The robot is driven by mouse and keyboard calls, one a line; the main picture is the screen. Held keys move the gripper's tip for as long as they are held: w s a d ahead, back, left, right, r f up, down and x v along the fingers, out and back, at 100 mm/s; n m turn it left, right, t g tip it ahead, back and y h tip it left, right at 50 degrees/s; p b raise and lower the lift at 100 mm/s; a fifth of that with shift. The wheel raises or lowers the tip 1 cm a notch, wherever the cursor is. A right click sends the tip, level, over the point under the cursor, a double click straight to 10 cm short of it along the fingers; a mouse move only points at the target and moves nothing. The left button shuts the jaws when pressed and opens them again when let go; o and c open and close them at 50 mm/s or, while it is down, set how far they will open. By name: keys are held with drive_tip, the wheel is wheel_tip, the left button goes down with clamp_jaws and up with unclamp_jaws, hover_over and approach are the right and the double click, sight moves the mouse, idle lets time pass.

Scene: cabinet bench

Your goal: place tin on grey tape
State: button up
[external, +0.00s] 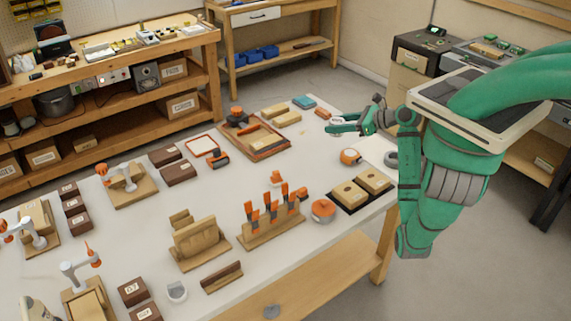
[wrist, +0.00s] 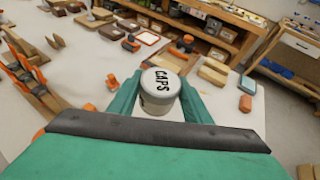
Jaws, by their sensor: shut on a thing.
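The tin (wrist: 160,84) is a light grey round can with a lid marked CAPS. My gripper (wrist: 158,100) is shut on it, with one green finger on each side in the wrist view. In the external view my gripper (external: 343,126) holds the tin (external: 337,120) above the far right part of the bench. The grey tape (external: 391,159) appears as a grey ring at the bench's right edge, partly hidden by my arm. It is nearer the camera than my gripper and to its right. I cannot make it out in the wrist view.
An orange tape-like item (external: 350,156) lies left of the grey ring. A black tray (external: 347,206) with two tan boxes is in front of it. A wooden tray (external: 270,152) and tan blocks (external: 288,118) lie left of my gripper. Upright orange-handled tools (external: 271,215) stand mid-bench.

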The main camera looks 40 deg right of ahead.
drive_tip(key=s+d+f+m+t+h, duration=0.1)
drive_tip(key=s+d+m+h, duration=0.3)
drive_tip(key=s+d, duration=0.5)
drive_tip(key=s+d+f+m+h, duration=0.2)
drive_tip(key=s+d+m+h, duration=0.15)
drive_tip(key=s+d, duration=0.55)
hover_over(395, 160)
drive_tip(key=d, duration=0.1)
drive_tip(key=shift+h, duration=0.45)
drive_tip(key=f, duration=0.8)
drive_tip(key=shift+w+d+f, duration=0.1)
drive_tip(key=shift+w+f, duration=0.1)
drive_tip(key=shift+f, duration=0.15)
drive_tip(key=shift+w+d+f, duration=0.35)
drive_tip(key=shift+f, duration=1.7)
drive_tip(key=shift+a+f, duration=0.1)
drive_tip(key=shift+f, duration=0.05)
drive_tip(key=o, duration=1.1)
